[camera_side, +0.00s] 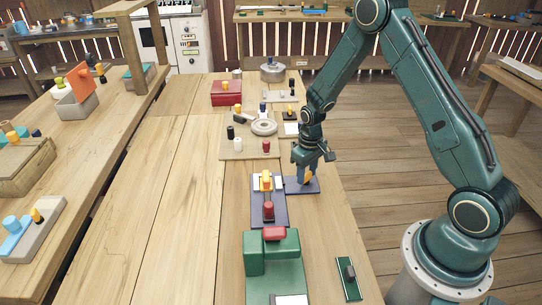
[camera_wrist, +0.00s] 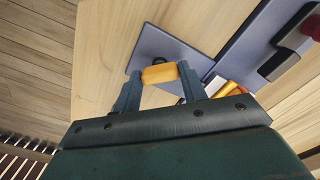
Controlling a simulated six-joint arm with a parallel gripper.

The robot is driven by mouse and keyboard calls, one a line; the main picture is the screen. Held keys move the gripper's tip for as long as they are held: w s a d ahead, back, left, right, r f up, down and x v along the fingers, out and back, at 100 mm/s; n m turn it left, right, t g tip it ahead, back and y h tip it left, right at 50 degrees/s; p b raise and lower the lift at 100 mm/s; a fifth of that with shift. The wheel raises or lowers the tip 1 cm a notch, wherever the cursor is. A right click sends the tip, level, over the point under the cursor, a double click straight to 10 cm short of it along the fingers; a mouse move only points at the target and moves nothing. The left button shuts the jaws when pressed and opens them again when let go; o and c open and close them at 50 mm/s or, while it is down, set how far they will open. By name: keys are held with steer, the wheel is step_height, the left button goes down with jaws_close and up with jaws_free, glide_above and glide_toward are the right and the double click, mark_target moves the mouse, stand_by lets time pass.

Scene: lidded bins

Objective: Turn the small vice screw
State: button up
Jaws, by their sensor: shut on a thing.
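My gripper (camera_side: 307,168) is low over the table and shut on an orange handle (camera_side: 308,177). In the wrist view the orange handle (camera_wrist: 160,73) lies crosswise between the two fingertips (camera_wrist: 159,82). It stands over a small blue-grey plate (camera_side: 301,186), which also shows in the wrist view (camera_wrist: 152,43). A dark part beneath the handle is mostly hidden. I cannot tell whether this handle is the small vice screw. A longer blue plate (camera_side: 281,214) just left carries a white piece, an orange piece (camera_side: 266,180) and a red knob (camera_side: 268,209).
A green block-like fixture (camera_side: 274,270) with a red top stands in front. A green strip (camera_side: 348,280) lies at the front right. Behind is a board (camera_side: 235,153) with several pegs and a ring, then a red box (camera_side: 226,93) and pot (camera_side: 272,71).

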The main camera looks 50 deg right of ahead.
mark_target(307, 174)
steer(key=n, duration=0.4)
steer(key=shift+n, duration=0.3)
steer(key=n, duration=0.5)
stand_by(0.4)
steer(key=o, duration=1)
steer(key=shift+r, duration=0.1)
step_height(307, 174, up, 14)
steer(key=shift+f, duration=0.15)
